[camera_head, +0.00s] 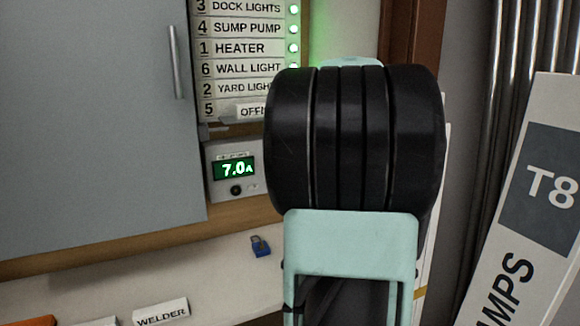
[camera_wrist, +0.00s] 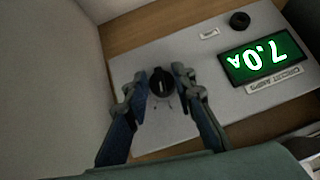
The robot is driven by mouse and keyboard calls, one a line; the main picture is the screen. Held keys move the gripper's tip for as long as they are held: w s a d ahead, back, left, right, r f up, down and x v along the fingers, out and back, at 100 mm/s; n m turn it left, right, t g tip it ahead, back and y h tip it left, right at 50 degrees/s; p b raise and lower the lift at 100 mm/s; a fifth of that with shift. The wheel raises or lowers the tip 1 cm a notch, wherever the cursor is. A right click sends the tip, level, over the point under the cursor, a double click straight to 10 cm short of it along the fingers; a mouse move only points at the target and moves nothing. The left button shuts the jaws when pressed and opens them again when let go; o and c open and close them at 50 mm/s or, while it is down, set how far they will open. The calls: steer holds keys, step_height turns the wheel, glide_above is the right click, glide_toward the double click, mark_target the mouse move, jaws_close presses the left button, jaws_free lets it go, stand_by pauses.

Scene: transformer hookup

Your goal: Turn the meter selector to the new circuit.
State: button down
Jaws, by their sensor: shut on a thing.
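The meter (camera_head: 222,150) is a pale box on the wall with a green display reading 7.0A (camera_head: 234,169). In the wrist view its panel (camera_wrist: 200,130) appears upside down, with the lit display (camera_wrist: 264,58) and a label that seems to read CIRCUIT AMPS (camera_wrist: 273,88). The meter selector (camera_wrist: 161,90) is a small dark knob with small marks around it. My gripper (camera_wrist: 163,80) has its two fingers on either side of the selector and is shut on it. In the head view my arm hides the selector and my fingers.
A circuit list (camera_head: 238,48) with green lights hangs above the meter, beside a grey door (camera_head: 90,120). A blue padlock (camera_head: 260,246) and a WELDER label (camera_head: 161,312) lie on the shelf below. A T8 lamps box (camera_head: 540,190) leans at right near metal pipes (camera_head: 507,50).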

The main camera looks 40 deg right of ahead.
steer(key=shift+r, duration=0.1)
steer(key=c, duration=1.6)
jaws_free()
steer(key=n+h+p, duration=0.1)
steer(key=h+p, duration=0.1)
steer(key=p, duration=0.2)
steer(key=n+g+h+p, duration=0.1)
steer(key=h+p, duration=0.1)
steer(key=p, duration=0.3)
steer(key=shift+w+a+r+n, duration=0.1)
steer(key=shift+a+r+n, duration=0.05)
steer(key=shift+a+n, duration=0.2)
steer(key=shift+h+p, duration=0.4)
steer(key=shift+p, duration=0.75)
steer(key=h+p, duration=0.1)
steer(key=p, duration=0.4)
steer(key=shift+n, duration=0.35)
